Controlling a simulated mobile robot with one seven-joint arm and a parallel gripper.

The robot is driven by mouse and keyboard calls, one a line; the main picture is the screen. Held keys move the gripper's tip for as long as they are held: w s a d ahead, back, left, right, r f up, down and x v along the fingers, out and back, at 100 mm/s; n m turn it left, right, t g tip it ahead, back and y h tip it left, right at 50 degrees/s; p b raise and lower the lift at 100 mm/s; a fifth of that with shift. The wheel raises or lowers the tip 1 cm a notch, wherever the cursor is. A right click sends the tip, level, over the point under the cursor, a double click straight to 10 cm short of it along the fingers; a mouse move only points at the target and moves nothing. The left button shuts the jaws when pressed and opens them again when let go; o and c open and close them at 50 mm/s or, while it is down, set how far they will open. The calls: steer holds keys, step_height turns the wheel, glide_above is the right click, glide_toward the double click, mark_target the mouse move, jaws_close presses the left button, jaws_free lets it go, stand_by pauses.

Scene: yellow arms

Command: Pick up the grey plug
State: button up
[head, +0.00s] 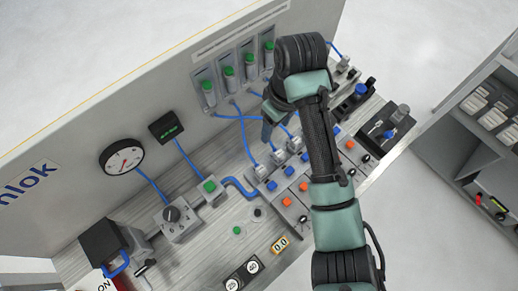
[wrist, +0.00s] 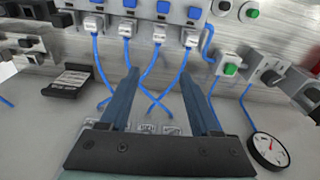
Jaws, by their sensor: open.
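Several light grey plugs on blue cables sit in a row on the console. In the head view one plug (head: 260,172) is at the left of the row, with another plug (head: 279,157) and a third (head: 295,144) to its right; my arm covers part of the row's right side. In the wrist view the plugs (wrist: 158,35) line the top, beside blue buttons. I cannot tell which plug the task means. My gripper (wrist: 159,75) is open, its two blue-grey fingers apart with no plug between them. It also shows in the head view (head: 267,127), near the panel behind the plugs.
Blue cables (wrist: 152,88) cross beyond and between my fingers. Green-topped fittings (head: 229,74) line the upright panel. A gauge (head: 121,157), a knob box (head: 175,218) and orange buttons (head: 287,202) are nearby.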

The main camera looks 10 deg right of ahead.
mark_target(281, 154)
steer(key=shift+m+g+h, duration=0.3)
steer(key=shift+g+h, duration=0.1)
steer(key=f+b, duration=0.2)
steer(key=d+f+b, duration=0.1)
steer(key=f+b, duration=0.1)
steer(key=f, duration=0.1)
steer(key=s+f+b, duration=0.1)
steer(key=f+b, duration=0.1)
steer(key=shift+s+d+f, duration=0.1)
steer(key=shift+d+f, duration=0.15)
steer(key=shift+d, duration=0.05)
steer(key=shift+s+f+p, duration=0.1)
steer(key=shift+f+p, duration=0.2)
steer(key=shift+f, duration=0.15)
step_height(281, 154, down, 4)
steer(key=shift+f+p, duration=0.15)
steer(key=shift+p, duration=0.2)
jaws_close()
